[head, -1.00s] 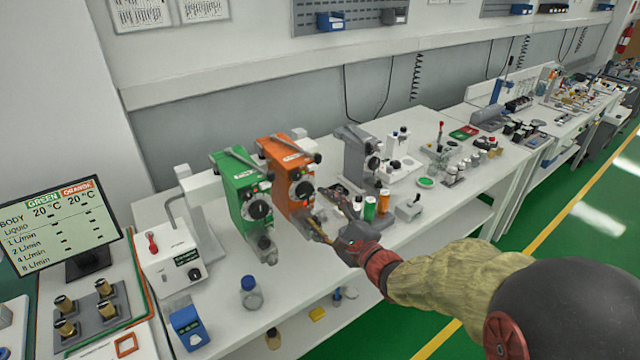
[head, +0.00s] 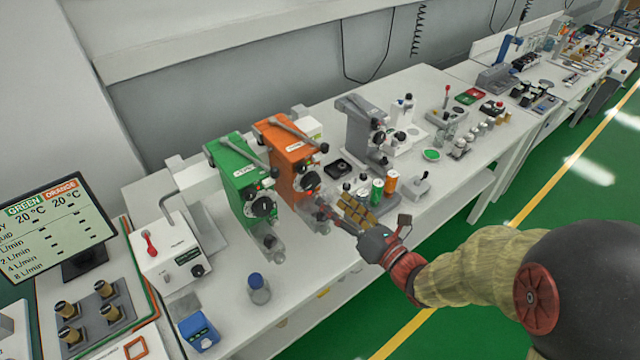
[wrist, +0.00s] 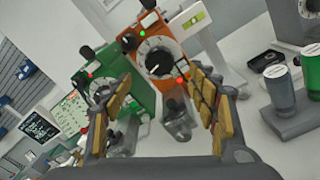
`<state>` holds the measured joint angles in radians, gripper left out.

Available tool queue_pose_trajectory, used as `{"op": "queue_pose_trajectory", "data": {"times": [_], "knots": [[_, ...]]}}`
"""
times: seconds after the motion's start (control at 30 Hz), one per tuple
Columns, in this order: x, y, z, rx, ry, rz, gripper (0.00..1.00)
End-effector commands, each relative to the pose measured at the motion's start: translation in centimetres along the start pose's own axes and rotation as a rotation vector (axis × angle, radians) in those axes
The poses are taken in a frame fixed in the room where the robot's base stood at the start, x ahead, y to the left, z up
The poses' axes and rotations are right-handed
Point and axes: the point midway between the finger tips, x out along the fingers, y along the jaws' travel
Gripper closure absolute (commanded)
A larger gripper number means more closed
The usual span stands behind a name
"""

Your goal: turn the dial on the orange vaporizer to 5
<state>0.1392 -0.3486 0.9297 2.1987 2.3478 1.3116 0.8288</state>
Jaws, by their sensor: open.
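The orange vaporizer (head: 290,150) stands on the white bench between a green vaporizer (head: 237,178) and a grey one. Its round dark dial (head: 308,181) faces the front. In the wrist view the orange vaporizer (wrist: 152,28) is upper centre, its dial (wrist: 159,58) showing a black centre with a white pointer and a pale scale ring; the numbers are too small to read. My gripper (head: 338,208) is open and empty, in front of and slightly below right of the dial, apart from it. In the wrist view my gripper (wrist: 155,112) shows tan padded fingers spread wide, with the dial beyond them.
The grey vaporizer (head: 362,130) and green and orange bottles (head: 377,190) stand to the right. A glass bottle with a blue cap (head: 258,288) and a white device with a red lever (head: 168,250) are at left. A monitor (head: 50,225) shows GREEN and ORANGE columns.

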Motion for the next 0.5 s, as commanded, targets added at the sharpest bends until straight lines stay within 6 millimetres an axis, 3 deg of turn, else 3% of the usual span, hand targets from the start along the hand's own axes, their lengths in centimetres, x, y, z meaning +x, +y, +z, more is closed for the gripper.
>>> {"op": "queue_pose_trajectory", "data": {"times": [0.5], "knots": [[6.8, 0.0, -0.1, -0.002, 0.001, 0.001, 0.41]]}}
